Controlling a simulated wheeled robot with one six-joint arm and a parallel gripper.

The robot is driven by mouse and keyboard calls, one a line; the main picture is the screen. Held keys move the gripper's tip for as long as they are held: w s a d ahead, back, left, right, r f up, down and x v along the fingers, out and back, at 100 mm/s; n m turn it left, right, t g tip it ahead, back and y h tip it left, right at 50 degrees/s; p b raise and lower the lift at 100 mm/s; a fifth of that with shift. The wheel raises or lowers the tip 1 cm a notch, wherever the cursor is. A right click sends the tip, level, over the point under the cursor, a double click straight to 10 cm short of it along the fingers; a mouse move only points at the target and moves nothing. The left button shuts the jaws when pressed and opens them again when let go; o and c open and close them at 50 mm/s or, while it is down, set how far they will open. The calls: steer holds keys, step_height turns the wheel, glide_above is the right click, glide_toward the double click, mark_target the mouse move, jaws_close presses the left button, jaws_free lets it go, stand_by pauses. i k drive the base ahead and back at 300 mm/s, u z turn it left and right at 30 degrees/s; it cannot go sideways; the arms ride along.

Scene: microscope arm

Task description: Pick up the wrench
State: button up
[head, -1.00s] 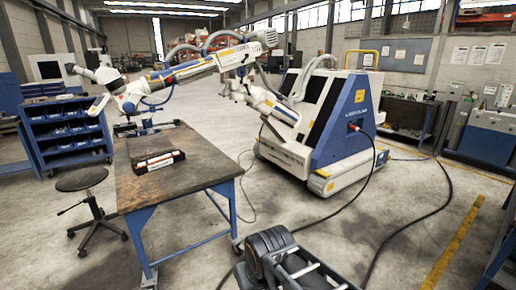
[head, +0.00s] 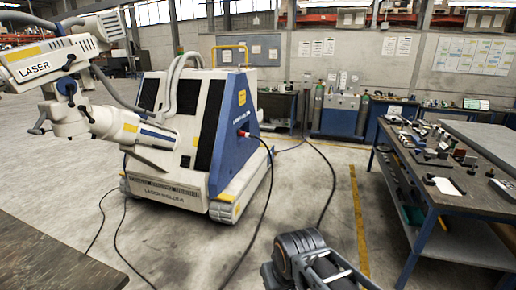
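I cannot pick out a wrench for certain in the head view. Several small tools and metal parts lie on the workbench (head: 470,192) at the right, too small to tell apart. Part of my own arm shows at the bottom centre, dark and folded. My gripper's fingers do not show, so I cannot see whether they hold anything.
A white and blue laser welder (head: 205,140) with a long arm stands at the left. Dark cables (head: 262,222) from it cross the floor. A dark table corner (head: 45,255) is at the lower left. Open floor with a yellow line (head: 360,225) lies before the workbench.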

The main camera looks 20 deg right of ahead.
mark_target(447, 137)
steer(key=z, duration=0.6)
steer(key=i, duration=2.3)
steer(key=z, duration=1.25)
steer(key=i, duration=2.2)
steer(key=z, duration=0.85)
